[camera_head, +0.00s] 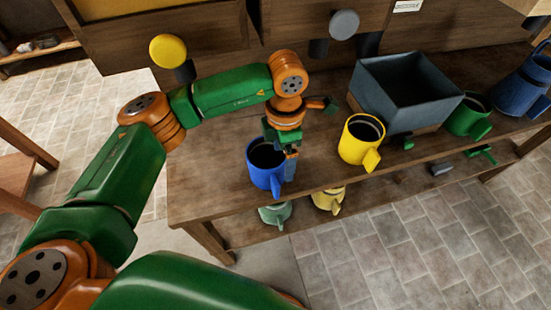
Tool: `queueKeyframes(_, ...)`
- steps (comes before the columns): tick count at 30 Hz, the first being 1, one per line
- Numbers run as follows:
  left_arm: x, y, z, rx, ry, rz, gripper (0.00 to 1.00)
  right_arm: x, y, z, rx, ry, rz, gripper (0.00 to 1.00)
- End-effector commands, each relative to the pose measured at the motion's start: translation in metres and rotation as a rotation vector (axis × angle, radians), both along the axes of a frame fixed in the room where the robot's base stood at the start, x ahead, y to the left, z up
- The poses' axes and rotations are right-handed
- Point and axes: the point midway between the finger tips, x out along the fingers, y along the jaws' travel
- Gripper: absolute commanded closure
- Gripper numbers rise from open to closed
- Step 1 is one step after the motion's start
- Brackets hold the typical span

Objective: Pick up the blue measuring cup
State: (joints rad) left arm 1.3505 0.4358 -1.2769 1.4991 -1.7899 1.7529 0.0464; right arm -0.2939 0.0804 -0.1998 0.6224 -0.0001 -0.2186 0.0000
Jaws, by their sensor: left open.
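The blue measuring cup (264,176) stands upright on the wooden table near its front left, with its handle toward the front right. My left gripper (287,155) reaches down from above at the cup's right rim. It is open, and one finger shows beside the handle side of the cup. It hides part of the rim, and I cannot tell whether it touches the cup. My right gripper is not in view.
A yellow cup (358,146) stands right of the blue one. Behind it is a grey-blue bin (385,100). A green cup (468,117) and a blue jug (522,88) stand farther right. More cups sit on the lower shelf, including a yellow one (329,201).

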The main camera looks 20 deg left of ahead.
Motion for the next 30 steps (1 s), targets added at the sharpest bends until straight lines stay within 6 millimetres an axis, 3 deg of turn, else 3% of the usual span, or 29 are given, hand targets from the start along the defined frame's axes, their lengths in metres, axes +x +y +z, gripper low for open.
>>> queueKeyframes(1, 0.0, 0.0, -0.015, -0.001, 0.001, 0.0, 0.07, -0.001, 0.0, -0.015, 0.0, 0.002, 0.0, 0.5)
queueKeyframes(4, -0.001, 0.0, -0.031, -0.001, 0.0, 0.0, 0.07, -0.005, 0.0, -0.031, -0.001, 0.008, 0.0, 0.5)
queueKeyframes(12, -0.001, 0.0, -0.059, -0.002, 0.001, 0.0, 0.07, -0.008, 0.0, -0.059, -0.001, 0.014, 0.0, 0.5)
queueKeyframes(17, -0.002, 0.0, -0.069, -0.001, 0.005, 0.002, 0.07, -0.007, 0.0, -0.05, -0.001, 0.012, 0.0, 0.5)
queueKeyframes(23, -0.008, 0.008, -0.103, -0.001, 0.008, 0.001, 0.07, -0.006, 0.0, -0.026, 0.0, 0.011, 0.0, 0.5)
queueKeyframes(27, -0.006, 0.007, -0.126, -0.001, 0.004, 0.002, 0.07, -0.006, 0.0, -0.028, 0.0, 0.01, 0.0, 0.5)
queueKeyframes(30, -0.006, 0.007, -0.129, -0.002, 0.001, 0.0, 0.07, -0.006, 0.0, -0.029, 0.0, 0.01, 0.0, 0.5)
